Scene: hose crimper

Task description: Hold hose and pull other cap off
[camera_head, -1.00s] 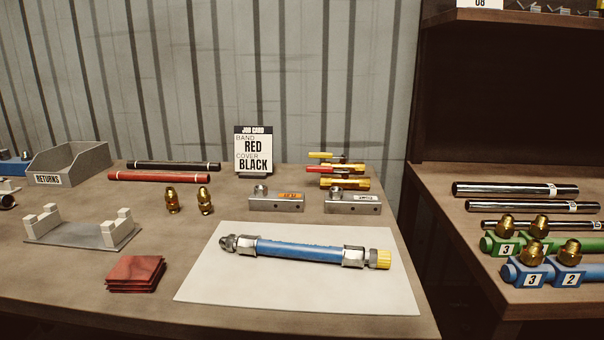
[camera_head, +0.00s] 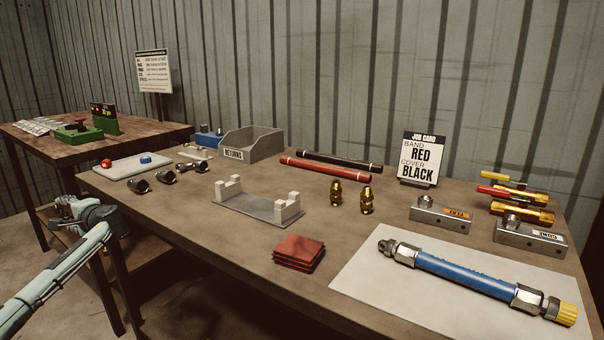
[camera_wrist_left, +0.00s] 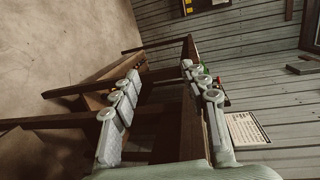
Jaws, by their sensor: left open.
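A blue hose (camera_head: 464,276) with hexagonal metal fittings lies on a pale mat (camera_head: 372,297) at the right in the head view. A yellow cap (camera_head: 562,311) sits on its right end. Its left end (camera_head: 386,247) shows a bare metal fitting with no yellow cap. My left gripper (camera_head: 68,212) is at the left, off the table's left edge and far from the hose. In the left wrist view its fingers (camera_wrist_left: 160,70) are spread apart with nothing between them. My right gripper is not in view.
On the table stand a grey returns bin (camera_head: 252,144), a cradle (camera_head: 259,207), red cloths (camera_head: 299,253), brass fittings (camera_head: 366,200), metal blocks (camera_head: 441,215) and a job card (camera_head: 422,160). A second table (camera_head: 150,136) is at the back left. Bare tabletop lies left of the cloths.

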